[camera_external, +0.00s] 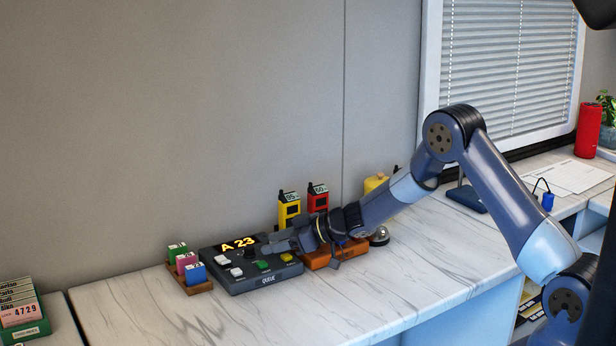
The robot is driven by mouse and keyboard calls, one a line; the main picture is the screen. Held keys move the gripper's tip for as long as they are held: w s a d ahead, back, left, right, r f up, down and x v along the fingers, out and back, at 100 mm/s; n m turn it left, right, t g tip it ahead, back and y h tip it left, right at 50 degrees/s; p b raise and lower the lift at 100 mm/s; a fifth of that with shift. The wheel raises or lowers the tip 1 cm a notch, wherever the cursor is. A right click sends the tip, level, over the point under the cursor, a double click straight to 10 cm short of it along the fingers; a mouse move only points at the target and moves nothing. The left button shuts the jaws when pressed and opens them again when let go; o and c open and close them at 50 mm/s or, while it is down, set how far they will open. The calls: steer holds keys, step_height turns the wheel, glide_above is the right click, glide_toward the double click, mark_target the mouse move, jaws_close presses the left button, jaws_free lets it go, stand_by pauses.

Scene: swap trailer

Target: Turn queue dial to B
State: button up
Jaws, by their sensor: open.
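The dark grey queue box (246,281) sits on the marble counter, with "QUEUE" on its front and a lit display (238,243) that reads "A 23". White, green and yellow buttons show on its top. My gripper (276,243) is low over the right back part of the box, beside the display. The jaws are open. The queue dial is not clearly seen; my gripper covers that part of the box. I cannot tell whether the jaws touch anything.
A wooden holder with small coloured blocks (186,262) stands left of the box. Yellow (289,209) and red (318,198) devices stand behind my wrist, near an orange-brown stand (318,260). A silver bell (379,236) is to the right. The front counter (380,290) is clear.

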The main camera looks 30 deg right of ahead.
mark_target(256, 257)
steer(key=shift+x, duration=2.9)
steer(key=c, duration=1)
